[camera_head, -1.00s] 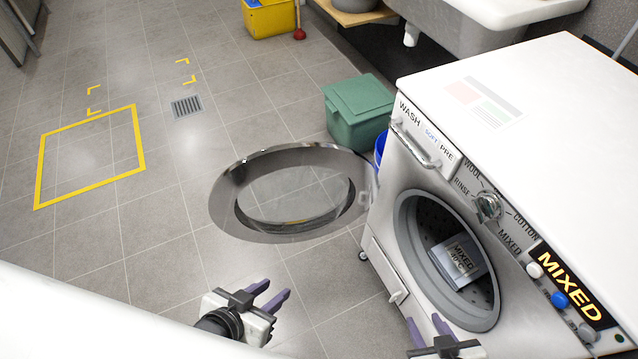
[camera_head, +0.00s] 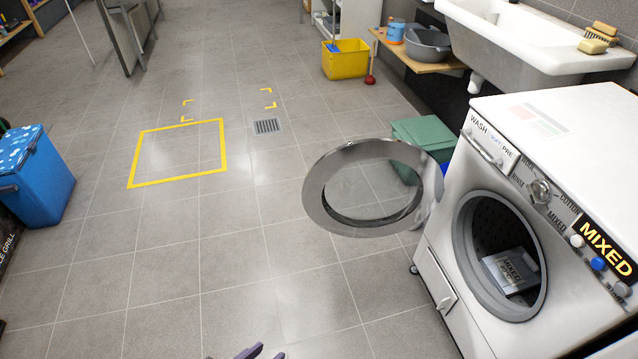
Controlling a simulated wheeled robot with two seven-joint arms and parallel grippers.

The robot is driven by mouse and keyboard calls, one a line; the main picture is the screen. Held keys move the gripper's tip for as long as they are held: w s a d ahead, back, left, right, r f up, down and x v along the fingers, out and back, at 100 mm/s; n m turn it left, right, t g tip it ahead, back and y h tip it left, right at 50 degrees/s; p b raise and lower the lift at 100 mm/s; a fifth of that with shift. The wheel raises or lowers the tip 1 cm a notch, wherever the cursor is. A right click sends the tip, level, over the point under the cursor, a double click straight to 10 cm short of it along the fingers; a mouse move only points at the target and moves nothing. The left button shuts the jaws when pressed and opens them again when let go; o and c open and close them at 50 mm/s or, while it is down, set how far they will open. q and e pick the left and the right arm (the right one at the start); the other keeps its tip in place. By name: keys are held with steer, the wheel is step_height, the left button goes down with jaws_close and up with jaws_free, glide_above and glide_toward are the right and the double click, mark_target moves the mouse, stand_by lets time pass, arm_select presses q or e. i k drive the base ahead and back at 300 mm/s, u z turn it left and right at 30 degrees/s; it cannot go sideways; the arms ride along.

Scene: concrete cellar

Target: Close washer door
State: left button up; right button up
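The white washer (camera_head: 535,230) stands at the right. Its round door (camera_head: 322,200), a shiny metal ring with clear glass, stands wide open to the left of the drum opening (camera_head: 497,255). My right gripper is not in view.
A green bin (camera_head: 422,135) stands behind the door, near the washer. A yellow bucket (camera_head: 345,60) and a sink (camera_head: 535,50) are farther back. A blue bin (camera_head: 38,178) stands at the left. The tiled floor left of the door is clear.

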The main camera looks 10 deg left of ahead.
mark_target(431, 190)
steer(key=u, duration=1.1)
steer(key=i, duration=3.8)
steer(key=z, duration=4.25)
